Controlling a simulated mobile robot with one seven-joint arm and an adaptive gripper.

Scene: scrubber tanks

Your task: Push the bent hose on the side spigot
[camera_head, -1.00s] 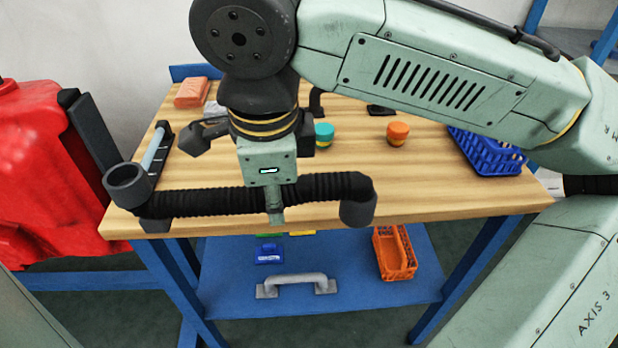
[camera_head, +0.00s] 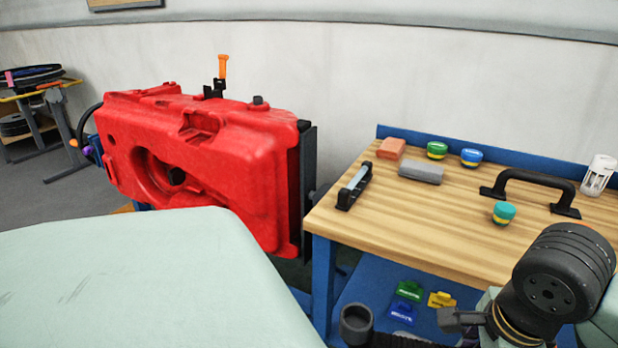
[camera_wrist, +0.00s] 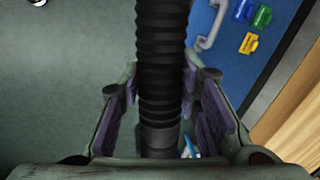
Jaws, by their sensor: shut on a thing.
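The bent hose is black and ribbed. In the wrist view the hose (camera_wrist: 162,60) runs up the middle between the two purple-padded fingers of my gripper (camera_wrist: 163,90), which is shut on it. In the head view one dark cuffed end of the hose (camera_head: 356,324) shows at the bottom edge, in front of the bench; the rest is mostly cut off. The red scrubber tank (camera_head: 215,165) stands left of the bench, apart from the hose. I cannot make out the side spigot for certain.
Coloured tags (camera_head: 408,291) lie on the blue lower shelf. A cart (camera_head: 40,110) stands far left. Floor shows between cart and tank.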

